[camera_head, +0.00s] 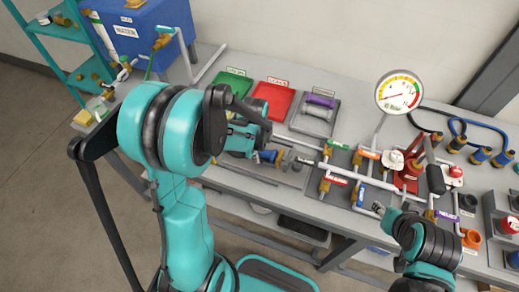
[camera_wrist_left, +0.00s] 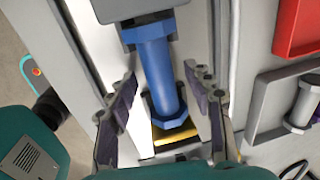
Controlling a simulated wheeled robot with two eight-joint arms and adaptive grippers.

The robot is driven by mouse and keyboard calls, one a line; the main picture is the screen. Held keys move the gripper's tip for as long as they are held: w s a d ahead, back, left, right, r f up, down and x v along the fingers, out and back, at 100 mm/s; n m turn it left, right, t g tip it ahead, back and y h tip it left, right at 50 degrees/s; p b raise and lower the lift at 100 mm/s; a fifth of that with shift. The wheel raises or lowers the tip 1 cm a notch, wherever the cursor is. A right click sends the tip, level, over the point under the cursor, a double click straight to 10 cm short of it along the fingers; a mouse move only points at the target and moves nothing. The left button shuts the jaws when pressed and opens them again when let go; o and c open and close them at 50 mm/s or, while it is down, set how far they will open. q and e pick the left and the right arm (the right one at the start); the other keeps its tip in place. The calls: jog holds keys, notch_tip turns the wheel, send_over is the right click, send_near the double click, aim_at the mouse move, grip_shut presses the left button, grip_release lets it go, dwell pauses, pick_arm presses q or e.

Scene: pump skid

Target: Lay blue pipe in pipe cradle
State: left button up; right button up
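The blue pipe (camera_wrist_left: 154,68) shows in the left wrist view, with a flange at its lower end and a grey block over its upper end. A small part of the blue pipe (camera_head: 268,156) shows in the head view near the table's front edge. My left gripper (camera_wrist_left: 162,88) is open, its two fingers apart on either side of the pipe with visible gaps. In the head view my left gripper (camera_head: 252,140) is partly hidden by my own arm. My right gripper (camera_head: 380,210) is at the table's front edge; its finger opening is unclear. I cannot clearly identify the pipe cradle.
Behind the left gripper lie a green tray (camera_head: 234,82), a red tray (camera_head: 259,101) and a grey tray (camera_head: 298,128) holding a purple and a silver piece. White piping with valves (camera_head: 340,170) and a round gauge (camera_head: 398,91) stand to the right. A yellow piece (camera_wrist_left: 174,136) shows below the pipe.

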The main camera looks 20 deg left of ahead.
pick_arm(q)
notch_tip(320, 180, up, 12)
jog(key=s, duration=0.2)
jog(key=s+d+r+n+t+b, duration=0.1)
jog(key=s+d+n+t, duration=0.4)
jog(key=s+n, duration=0.6)
jog(key=r+n, duration=0.1)
jog(key=n, duration=0.5)
jog(key=shift+d, duration=0.35)
dwell(1.0)
